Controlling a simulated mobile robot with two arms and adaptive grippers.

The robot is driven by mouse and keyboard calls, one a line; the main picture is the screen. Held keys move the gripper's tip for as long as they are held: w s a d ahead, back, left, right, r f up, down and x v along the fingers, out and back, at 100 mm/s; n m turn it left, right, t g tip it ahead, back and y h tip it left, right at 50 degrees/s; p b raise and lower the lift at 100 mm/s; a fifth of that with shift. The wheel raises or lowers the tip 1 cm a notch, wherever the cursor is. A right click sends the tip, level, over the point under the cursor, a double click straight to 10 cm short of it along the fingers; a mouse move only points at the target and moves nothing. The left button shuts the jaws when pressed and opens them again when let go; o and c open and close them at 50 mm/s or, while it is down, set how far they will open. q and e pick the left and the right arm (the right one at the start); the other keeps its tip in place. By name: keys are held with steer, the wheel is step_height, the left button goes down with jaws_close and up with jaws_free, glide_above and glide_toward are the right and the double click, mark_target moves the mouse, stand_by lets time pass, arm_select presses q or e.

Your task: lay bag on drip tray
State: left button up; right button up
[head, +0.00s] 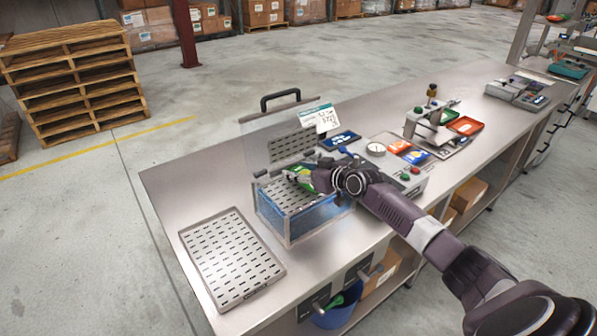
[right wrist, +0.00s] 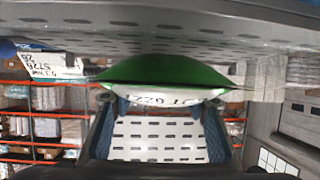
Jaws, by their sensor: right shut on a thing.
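A green bag with a white printed part (right wrist: 160,70) is held in my right gripper (head: 304,177). In the right wrist view the bag lies across both fingertips. In the head view only a small green part shows beside the gripper, and the arm hides the rest. The gripper is at the clear-walled box (head: 288,226), over its slotted floor; I cannot tell how high. The drip tray (head: 230,258), a flat grey slotted plate, lies bare on the bench to the left of the box. My left gripper is not in view.
The box's clear lid with a black handle (head: 281,98) stands raised behind it. A gauge (head: 375,149), coloured cards and a small scale (head: 431,122) stand further right on the steel bench (head: 172,180). A blue bin (head: 340,314) is below the front edge.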

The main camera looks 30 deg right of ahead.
steer(key=shift+f, duration=0.6)
steer(key=o, duration=1.1)
steer(key=shift+o, duration=0.2)
